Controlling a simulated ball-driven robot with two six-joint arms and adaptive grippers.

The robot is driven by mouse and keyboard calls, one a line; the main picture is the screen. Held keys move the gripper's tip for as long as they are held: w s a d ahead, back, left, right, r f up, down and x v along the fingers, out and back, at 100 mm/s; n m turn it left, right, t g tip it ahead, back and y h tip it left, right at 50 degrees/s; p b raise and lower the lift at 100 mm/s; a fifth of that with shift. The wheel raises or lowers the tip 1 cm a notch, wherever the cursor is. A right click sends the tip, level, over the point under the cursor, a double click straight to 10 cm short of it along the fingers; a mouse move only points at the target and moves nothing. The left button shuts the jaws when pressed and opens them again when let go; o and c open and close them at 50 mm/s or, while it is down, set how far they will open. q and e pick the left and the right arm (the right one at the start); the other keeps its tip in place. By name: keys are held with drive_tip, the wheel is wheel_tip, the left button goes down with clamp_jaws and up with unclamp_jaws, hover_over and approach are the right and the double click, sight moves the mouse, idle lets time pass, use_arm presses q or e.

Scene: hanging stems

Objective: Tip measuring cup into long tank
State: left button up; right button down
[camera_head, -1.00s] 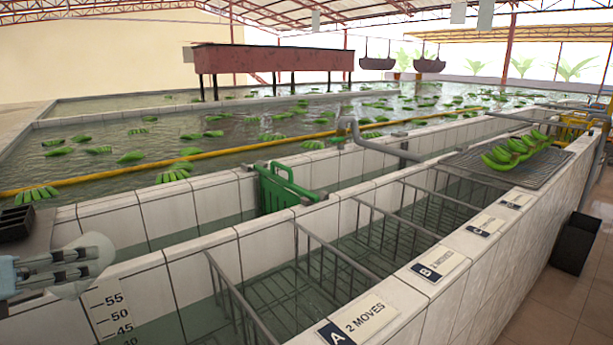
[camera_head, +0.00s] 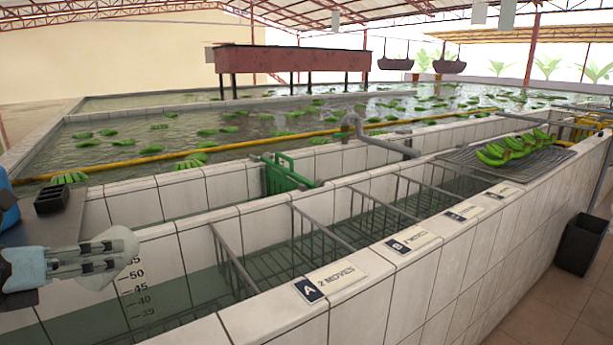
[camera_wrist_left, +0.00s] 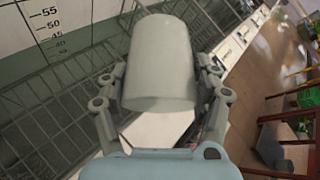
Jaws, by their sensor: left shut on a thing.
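The long tank (camera_head: 345,308) has white tiled walls and runs from the lower left to the far right. Greenish water and wire dividers show inside it. A depth scale (camera_head: 140,290) is marked on its near-left inner wall. My left gripper (camera_head: 105,262) is at the left of the head view, by the tank's near end. It is shut on the measuring cup (camera_head: 127,244), a pale grey cylinder. The cup also shows between the fingers in the left wrist view (camera_wrist_left: 160,62). I cannot tell its exact tilt or what is in it. My right gripper is out of view.
Labelled plates, such as plate A (camera_head: 330,282), lie along the tank's right rim. A green gate (camera_head: 285,173) sits on the left wall. Bananas (camera_head: 513,147) lie on a rack (camera_head: 470,160) at the far end. A dark bin (camera_head: 580,243) stands on the floor at right.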

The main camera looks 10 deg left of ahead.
use_arm(q)
drive_tip(key=shift+s+d+b, duration=0.2)
drive_tip(key=shift+d+b, duration=0.1)
drive_tip(key=shift+b, duration=0.15)
drive_tip(key=shift+w+d+f+b, duration=0.15)
drive_tip(key=shift+d+b, duration=0.05)
drive_tip(key=shift+b, duration=0.15)
drive_tip(key=d+b, duration=0.1)
drive_tip(key=w+d+b, duration=0.1)
drive_tip(key=shift+w+f+b, duration=0.3)
drive_tip(key=shift+f, duration=0.1)
drive_tip(key=s+d+m+g+h+b, duration=0.1)
drive_tip(key=s+d+m+h+b, duration=0.1)
drive_tip(key=s+d+b, duration=0.3)
drive_tip(key=d+b, duration=0.4)
drive_tip(key=d, duration=0.5)
drive_tip(key=shift+s, duration=0.15)
